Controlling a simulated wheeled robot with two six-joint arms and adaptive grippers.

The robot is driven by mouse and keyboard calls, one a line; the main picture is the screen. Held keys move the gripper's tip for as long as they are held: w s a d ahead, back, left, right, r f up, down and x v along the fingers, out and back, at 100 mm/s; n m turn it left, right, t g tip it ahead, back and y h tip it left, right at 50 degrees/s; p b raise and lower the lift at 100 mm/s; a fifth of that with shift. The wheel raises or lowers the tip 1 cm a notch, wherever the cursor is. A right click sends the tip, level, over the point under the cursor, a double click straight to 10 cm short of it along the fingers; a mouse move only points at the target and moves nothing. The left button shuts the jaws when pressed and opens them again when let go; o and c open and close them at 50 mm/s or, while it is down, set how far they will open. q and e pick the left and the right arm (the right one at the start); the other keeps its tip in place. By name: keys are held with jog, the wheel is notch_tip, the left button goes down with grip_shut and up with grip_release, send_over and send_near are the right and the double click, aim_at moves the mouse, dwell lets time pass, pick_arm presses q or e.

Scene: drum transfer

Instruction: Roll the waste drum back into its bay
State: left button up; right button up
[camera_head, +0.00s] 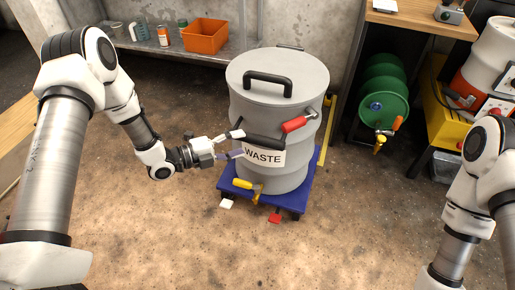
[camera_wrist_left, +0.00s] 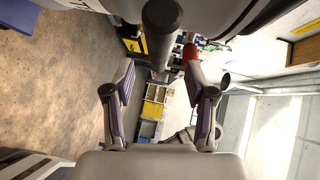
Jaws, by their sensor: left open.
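The grey waste drum (camera_head: 278,95) stands upright on a blue wheeled dolly (camera_head: 228,184), its WASTE label facing me. A black lid handle (camera_head: 268,80) is on top, and a black bar handle (camera_head: 264,142) crosses the front above the label. My left gripper (camera_head: 238,144) is open at the left end of that bar. In the left wrist view its two fingers (camera_wrist_left: 160,80) are apart, with a dark bar end (camera_wrist_left: 160,45) ahead between them; contact cannot be told. A red-gripped lever (camera_head: 296,124) is at the drum's right. My right gripper is out of view.
A yellow floor strip (camera_head: 328,130) runs right of the drum. A metal shelf (camera_head: 180,48) with an orange bin (camera_head: 205,36) stands behind left. A green drum (camera_head: 382,95) lies under a bench at right. Red (camera_head: 274,218) and white (camera_head: 226,204) pedals stick out from the dolly. The front floor is clear.

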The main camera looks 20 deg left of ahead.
aim_at(250, 142)
pick_arm(q)
jog(key=b+x, duration=0.1)
jog(key=x, duration=0.4)
jog(key=shift+f+b, duration=0.15)
jog(key=shift+b, duration=0.15)
jog(key=shift+w+d, duration=0.35)
grip_shut()
